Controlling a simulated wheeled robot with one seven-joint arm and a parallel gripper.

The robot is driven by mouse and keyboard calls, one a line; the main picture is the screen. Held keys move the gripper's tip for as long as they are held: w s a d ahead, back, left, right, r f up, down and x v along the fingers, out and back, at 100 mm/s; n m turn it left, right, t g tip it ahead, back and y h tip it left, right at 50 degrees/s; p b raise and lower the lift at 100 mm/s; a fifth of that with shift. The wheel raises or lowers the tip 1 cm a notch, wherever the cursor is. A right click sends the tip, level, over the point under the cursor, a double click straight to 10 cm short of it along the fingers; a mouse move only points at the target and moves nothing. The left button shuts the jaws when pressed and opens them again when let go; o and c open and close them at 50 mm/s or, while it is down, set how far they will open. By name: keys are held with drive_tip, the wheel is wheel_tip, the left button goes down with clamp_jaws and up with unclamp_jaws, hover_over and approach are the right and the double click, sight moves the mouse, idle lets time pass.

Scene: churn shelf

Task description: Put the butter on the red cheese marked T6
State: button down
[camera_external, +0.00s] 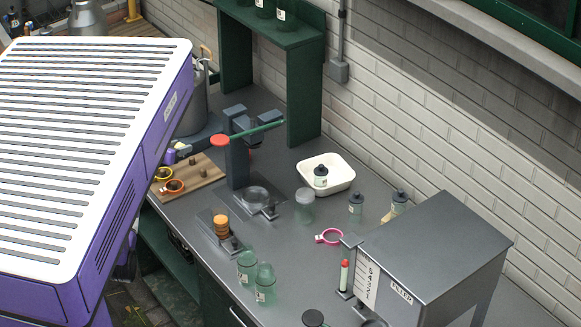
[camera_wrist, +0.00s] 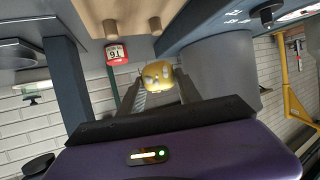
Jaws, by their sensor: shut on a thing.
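My gripper (camera_wrist: 157,92) is shut on the yellow butter (camera_wrist: 157,76), which sits between the fingertips in the wrist view. That view is roughly upside down. The red cheese (camera_wrist: 116,54), with a white label reading T6 upside down, stands beyond the butter to its left in that picture, apart from it. A small red patch beside the press column may be the cheese; I cannot tell.
A large grey vessel (camera_wrist: 215,65) is close by. Green jars (camera_external: 265,285) stand farther along the counter.

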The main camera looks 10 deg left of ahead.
drive_tip(key=w+d+r+b, duration=0.1)
drive_tip(key=w+r+b, duration=0.1)
drive_tip(key=w, duration=0.5)
drive_tip(key=w+d+r+m+g+h+b, duration=0.2)
drive_tip(key=w+d+r+m+g+h, duration=0.15)
drive_tip(key=d+r, duration=0.35)
drive_tip(key=w+d+r+m+g+h+b, duration=0.2)
drive_tip(key=w+d+r+m+h, duration=0.15)
drive_tip(key=d+r, duration=0.35)
drive_tip(key=d+f+m, duration=0.1)
drive_tip(key=f, duration=0.5)
drive_tip(key=s+d+f+g+p, duration=0.1)
drive_tip(key=f, duration=0.6)
drive_tip(key=d+f+m+g+p, duration=0.1)
drive_tip(key=f, duration=0.6)
drive_tip(key=shift+s+f+m+h, duration=0.2)
drive_tip(key=shift+s+m+h, duration=0.1)
drive_tip(key=shift+h, duration=0.1)
drive_tip(key=shift+f, duration=0.15)
drive_tip(key=c, duration=0.8)
unclamp_jaws()
drive_tip(key=shift+c, duration=0.2)
